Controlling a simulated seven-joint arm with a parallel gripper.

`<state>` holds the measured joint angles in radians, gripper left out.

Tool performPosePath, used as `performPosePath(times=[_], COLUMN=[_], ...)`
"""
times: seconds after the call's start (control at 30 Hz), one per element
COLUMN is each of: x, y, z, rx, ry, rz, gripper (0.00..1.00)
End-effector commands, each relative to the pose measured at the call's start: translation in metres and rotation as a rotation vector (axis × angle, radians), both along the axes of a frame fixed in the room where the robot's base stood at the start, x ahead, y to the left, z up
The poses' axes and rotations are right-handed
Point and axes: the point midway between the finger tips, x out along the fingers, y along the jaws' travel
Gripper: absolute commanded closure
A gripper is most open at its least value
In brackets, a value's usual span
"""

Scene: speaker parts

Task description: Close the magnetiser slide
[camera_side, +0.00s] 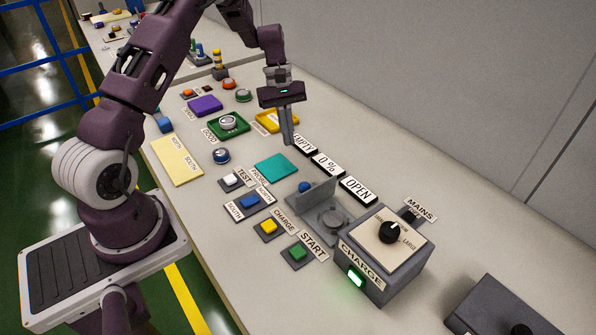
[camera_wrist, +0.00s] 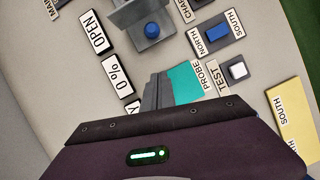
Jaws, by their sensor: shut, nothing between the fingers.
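The magnetiser slide is a grey base (camera_side: 352,226) with an upright grey plate (camera_side: 318,194) and a blue knob (camera_side: 305,187) on the plate's left side. A round grey seat (camera_side: 332,219) lies open on the plate's right side. The wrist view shows the blue knob (camera_wrist: 152,30) and part of the plate (camera_wrist: 130,12) near the top edge. A sign behind the slide reads OPEN (camera_side: 358,189). My gripper (camera_side: 288,141) is shut and empty, pointing down above the table, behind and left of the slide. Its fingers (camera_wrist: 158,90) show apart from the knob.
A grey box (camera_side: 385,250) with a black dial and a green-lit CHARGE lamp stands right of the slide. Buttons (camera_side: 268,227) line the front. A teal pad (camera_side: 276,165) lies left of the slide. EMPTY and 0 % (camera_side: 328,164) signs stand near my fingers.

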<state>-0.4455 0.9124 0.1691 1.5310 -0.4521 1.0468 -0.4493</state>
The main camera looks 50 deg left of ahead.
Motion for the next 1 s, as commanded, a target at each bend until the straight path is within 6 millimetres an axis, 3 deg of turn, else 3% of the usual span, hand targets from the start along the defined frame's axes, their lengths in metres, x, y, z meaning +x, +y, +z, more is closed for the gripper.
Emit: performPosePath(times=[0.37,0.6,1.0], x=[-0.009,-0.017,-0.018], y=[-0.033,-0.063,-0.068], z=[-0.073,-0.071,-0.071], rx=[-0.002,0.000,0.001], ry=[0.002,-0.001,-0.001], rz=[-0.005,-0.004,-0.004], gripper=[1.00,1.00,1.00])
